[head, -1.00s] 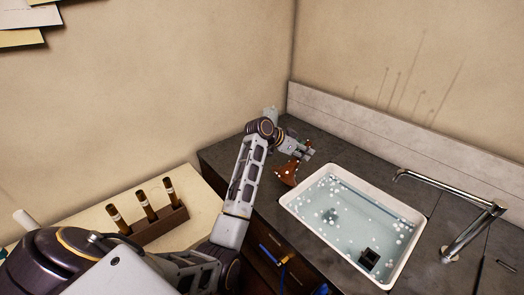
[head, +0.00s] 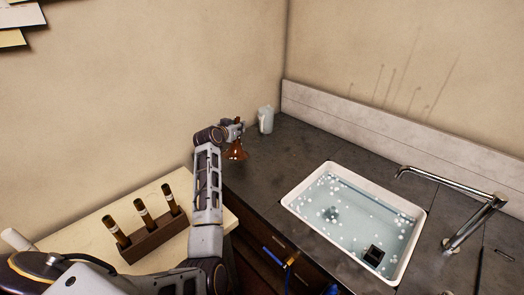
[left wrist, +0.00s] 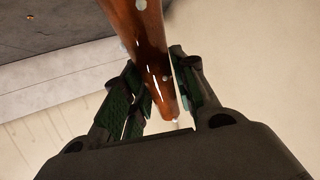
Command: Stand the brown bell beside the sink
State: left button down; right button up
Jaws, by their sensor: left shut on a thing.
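The brown bell (head: 237,152) hangs under my left gripper (head: 234,128) in the head view, wide end down, over the left end of the dark counter. I cannot tell whether it touches the counter. In the left wrist view, the bell's glossy narrow part (left wrist: 150,50) lies between the fingers of the left gripper (left wrist: 155,95), which is shut on it. A few white specks dot it. The white-rimmed sink (head: 333,248) is to the right of the bell, with bare counter between. My right gripper is not in view.
The sink holds water with white suds, and a dark block (head: 373,256) in it. A white jug (head: 265,120) stands behind the bell, near the wall. A faucet (head: 470,222) arches at the right. A rack with brown sticks (head: 150,240) stands on the pale table at left.

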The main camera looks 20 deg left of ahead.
pick_arm(q)
jog(key=a+r+n+t+y, duration=0.2)
jog(key=a+r+y, duration=0.1)
jog(key=a+r, duration=0.1)
jog(key=shift+r+t+y, duration=0.3)
jog(key=shift+r+t, duration=0.1)
jog(key=shift+r, duration=0.15)
jog(key=shift+d, duration=0.1)
jog(key=shift+f, duration=0.1)
notch_tip(320, 180, down, 6)
dwell(0.5)
jog(key=shift+f, duration=2)
